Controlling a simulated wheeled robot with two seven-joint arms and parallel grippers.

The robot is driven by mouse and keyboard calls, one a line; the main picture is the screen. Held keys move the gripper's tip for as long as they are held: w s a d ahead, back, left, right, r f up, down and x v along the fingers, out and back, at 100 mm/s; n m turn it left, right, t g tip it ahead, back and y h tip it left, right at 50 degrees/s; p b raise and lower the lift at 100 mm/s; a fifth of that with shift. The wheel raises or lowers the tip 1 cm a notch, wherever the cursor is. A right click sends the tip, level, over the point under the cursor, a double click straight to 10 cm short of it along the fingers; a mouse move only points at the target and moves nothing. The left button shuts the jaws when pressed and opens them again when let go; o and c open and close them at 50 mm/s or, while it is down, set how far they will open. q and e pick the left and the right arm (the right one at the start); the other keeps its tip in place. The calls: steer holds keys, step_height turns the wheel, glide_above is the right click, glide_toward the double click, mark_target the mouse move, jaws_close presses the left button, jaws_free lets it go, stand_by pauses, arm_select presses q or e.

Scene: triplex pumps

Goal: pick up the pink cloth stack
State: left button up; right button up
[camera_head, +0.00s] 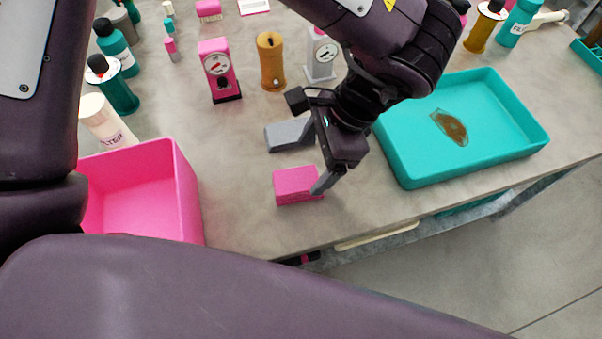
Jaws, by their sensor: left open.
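The pink cloth stack (295,187) lies on the grey table near its front edge, as a small pink block. My left gripper (297,166) is over it, with its arm reaching in from the top. The jaws are open. One grey finger is at the right end of the stack and overlaps it in the picture; I cannot tell if they touch. A flat grey piece behind the stack looks like the other finger. My right gripper is not in view.
A pink bin (187,190) stands to the left, and a teal tray (405,170) with a brown patch inside stands to the right. Behind are a pink gauge block (218,75), an orange cylinder (271,65), a grey gauge block (320,58) and several bottles. The table between bin and stack is clear.

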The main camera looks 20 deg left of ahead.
mark_target(299, 180)
arm_select(q)
steer(key=x, duration=0.4)
steer(key=shift+s+a+f, duration=0.1)
steer(key=shift+s+f, duration=0.2)
steer(key=shift+s, duration=0.05)
steer(key=shift+s+a+f, duration=0.1)
steer(key=shift+a+f, duration=0.1)
steer(key=shift+f, duration=0.35)
steer(key=c, duration=1.1)
steer(key=shift+o, duration=0.2)
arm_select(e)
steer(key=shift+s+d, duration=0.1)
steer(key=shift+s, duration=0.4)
arm_select(q)
steer(key=shift+r, duration=0.1)
